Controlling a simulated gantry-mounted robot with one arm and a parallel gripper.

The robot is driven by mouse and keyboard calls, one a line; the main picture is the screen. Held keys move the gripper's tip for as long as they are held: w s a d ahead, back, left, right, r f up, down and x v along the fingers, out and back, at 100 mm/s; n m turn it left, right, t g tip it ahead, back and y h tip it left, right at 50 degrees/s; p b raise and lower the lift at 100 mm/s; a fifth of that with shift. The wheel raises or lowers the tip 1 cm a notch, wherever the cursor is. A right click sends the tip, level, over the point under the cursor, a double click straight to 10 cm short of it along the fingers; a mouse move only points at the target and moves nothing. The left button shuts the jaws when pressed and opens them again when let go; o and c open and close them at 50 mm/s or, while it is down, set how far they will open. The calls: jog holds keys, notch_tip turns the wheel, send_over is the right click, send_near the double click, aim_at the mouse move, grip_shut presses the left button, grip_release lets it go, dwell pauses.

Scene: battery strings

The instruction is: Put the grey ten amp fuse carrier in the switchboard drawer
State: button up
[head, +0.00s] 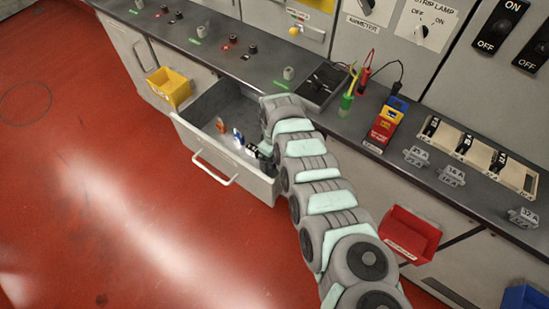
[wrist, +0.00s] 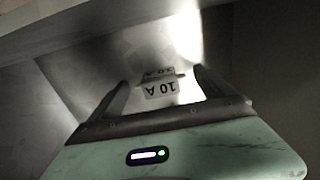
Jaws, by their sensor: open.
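The grey fuse carrier (wrist: 160,88) with an upside-down "10 A" label shows in the wrist view, on a grey surface between and just beyond my fingertips. My gripper (wrist: 161,77) is open, one finger on each side of it, with gaps visible at both sides. In the head view the switchboard drawer (head: 236,178) is pulled open, and my arm reaches down into its right end. The arm mostly hides the gripper there, and I cannot make out the carrier clearly in that view.
An orange item (head: 220,125) and a blue item (head: 238,138) stand in the drawer. A yellow bin (head: 169,88) hangs left of it and a red bin (head: 409,235) to the right. Several grey labelled carriers (head: 452,176) sit on the bench. The red floor before the drawer is clear.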

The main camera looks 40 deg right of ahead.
notch_tip(320, 180, up, 12)
jog(key=p, duration=0.4)
jog(key=shift+r, duration=0.1)
jog(key=shift+c, duration=0.3)
dwell(0.9)
